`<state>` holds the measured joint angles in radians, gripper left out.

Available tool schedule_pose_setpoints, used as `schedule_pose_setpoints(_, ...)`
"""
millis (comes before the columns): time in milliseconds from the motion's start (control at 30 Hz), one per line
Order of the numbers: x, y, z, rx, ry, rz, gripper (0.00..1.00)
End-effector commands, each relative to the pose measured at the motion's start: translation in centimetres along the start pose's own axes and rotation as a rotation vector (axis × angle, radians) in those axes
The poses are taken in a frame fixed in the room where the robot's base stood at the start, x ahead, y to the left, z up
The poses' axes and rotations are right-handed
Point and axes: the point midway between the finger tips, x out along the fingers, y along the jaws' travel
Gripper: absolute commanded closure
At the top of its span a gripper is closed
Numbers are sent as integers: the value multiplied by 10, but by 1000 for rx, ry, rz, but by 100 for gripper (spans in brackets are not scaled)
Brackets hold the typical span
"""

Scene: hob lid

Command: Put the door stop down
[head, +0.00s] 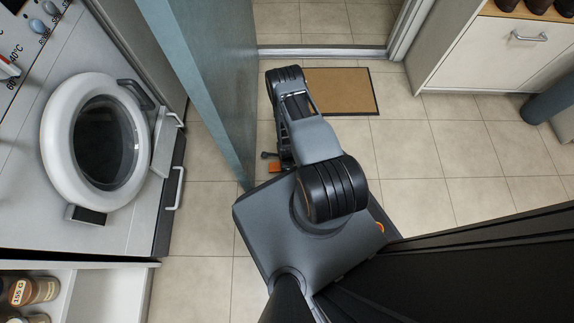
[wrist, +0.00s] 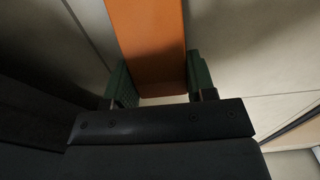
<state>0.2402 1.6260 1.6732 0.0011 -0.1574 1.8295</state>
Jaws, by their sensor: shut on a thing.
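The door stop is an orange block (wrist: 148,42) that fills the upper middle of the wrist view. My gripper (wrist: 160,84) has its two green-padded fingers on either side of it, shut on it. In the head view a small orange part of the door stop (head: 274,167) shows low beside the free edge of the blue-grey door (head: 213,75). My arm and base hide the rest of it and most of the gripper there. I cannot tell whether the door stop touches the floor.
The open door stands just left of my arm. A brown mat (head: 343,91) lies before the doorway. A washing machine (head: 105,150) stands at left, a white cabinet (head: 495,55) at upper right. Tiled floor (head: 430,160) is clear right of my arm.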

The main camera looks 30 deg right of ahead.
Motion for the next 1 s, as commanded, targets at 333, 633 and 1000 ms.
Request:
schedule_pose_setpoints(333,3,0,0,0,0,0,74)
schedule_pose_setpoints(633,2,0,0,0,0,0,24)
schedule_pose_setpoints(1000,-11,-1,0,0,0,-1,24)
